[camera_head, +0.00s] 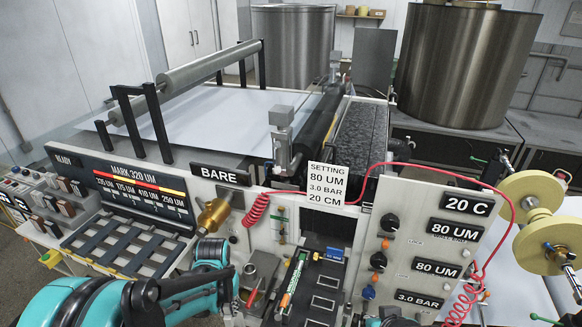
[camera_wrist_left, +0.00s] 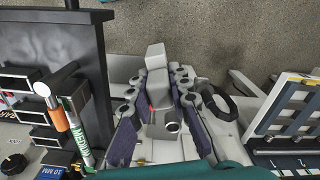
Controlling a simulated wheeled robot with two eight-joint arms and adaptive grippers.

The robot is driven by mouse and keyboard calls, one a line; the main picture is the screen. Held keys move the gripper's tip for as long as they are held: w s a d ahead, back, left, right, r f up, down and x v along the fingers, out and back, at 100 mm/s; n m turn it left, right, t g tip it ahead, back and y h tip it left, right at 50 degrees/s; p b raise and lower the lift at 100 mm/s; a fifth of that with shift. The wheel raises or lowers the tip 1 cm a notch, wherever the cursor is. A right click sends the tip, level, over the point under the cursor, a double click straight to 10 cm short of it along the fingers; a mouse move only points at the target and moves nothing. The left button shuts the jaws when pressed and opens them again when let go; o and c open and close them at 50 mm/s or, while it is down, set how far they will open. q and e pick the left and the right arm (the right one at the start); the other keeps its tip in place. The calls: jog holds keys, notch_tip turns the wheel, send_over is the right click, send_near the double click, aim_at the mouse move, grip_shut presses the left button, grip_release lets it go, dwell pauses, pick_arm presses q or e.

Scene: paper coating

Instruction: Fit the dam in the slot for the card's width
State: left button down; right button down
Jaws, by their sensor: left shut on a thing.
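My left gripper (camera_head: 257,272) is at the front of the machine, between the slatted rack and the black slotted panel. In the left wrist view my left gripper (camera_wrist_left: 158,88) is shut on a grey block (camera_wrist_left: 155,62), which looks like the dam and stands out beyond the fingertips. The black panel with white-outlined slots (camera_head: 322,302) is right of the gripper. It is at the left edge of the wrist view (camera_wrist_left: 45,118). The held block is apart from it. The setting card (camera_head: 327,184) reads 80 UM, 3.0 BAR, 20 CM. My right gripper is out of view.
The slatted rack (camera_head: 125,240) lies to the left. A brass knob (camera_head: 214,215) and a red coiled hose (camera_head: 256,209) stick out behind the gripper. A control panel (camera_head: 420,250) stands at right.

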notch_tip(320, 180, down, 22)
jog(key=b, duration=2)
jog(key=shift+b, duration=0.3)
